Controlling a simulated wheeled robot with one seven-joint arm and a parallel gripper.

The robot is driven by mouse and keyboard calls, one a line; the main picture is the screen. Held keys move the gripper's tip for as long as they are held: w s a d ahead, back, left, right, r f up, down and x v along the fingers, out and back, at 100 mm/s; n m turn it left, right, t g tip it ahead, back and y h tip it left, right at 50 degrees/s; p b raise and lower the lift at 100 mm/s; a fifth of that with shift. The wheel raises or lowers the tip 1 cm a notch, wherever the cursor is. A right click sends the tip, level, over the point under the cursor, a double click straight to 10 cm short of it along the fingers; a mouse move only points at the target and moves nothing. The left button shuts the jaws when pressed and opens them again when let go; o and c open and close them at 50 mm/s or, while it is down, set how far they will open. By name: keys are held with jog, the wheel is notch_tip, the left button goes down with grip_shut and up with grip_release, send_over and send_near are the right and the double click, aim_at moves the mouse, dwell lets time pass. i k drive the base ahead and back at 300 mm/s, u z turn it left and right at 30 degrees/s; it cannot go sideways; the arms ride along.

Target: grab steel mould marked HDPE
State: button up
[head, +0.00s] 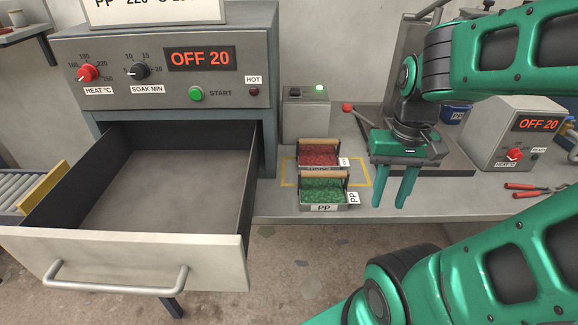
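A grey oven (165,95) at left reads OFF 20, with its large empty drawer (120,275) pulled out. Behind the moulds is a grey box (306,108) with a green light. A red-knobbed lever (348,107), a second control box (517,130) and red-handled pliers (530,190) are nearby.

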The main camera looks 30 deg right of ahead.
aim_at(312, 154)
jog(key=z, duration=0.05)
jog(key=k, duration=0.5)
jog(key=z, duration=0.95)
jog(key=i, duration=0.7)
jog(key=u, duration=0.15)
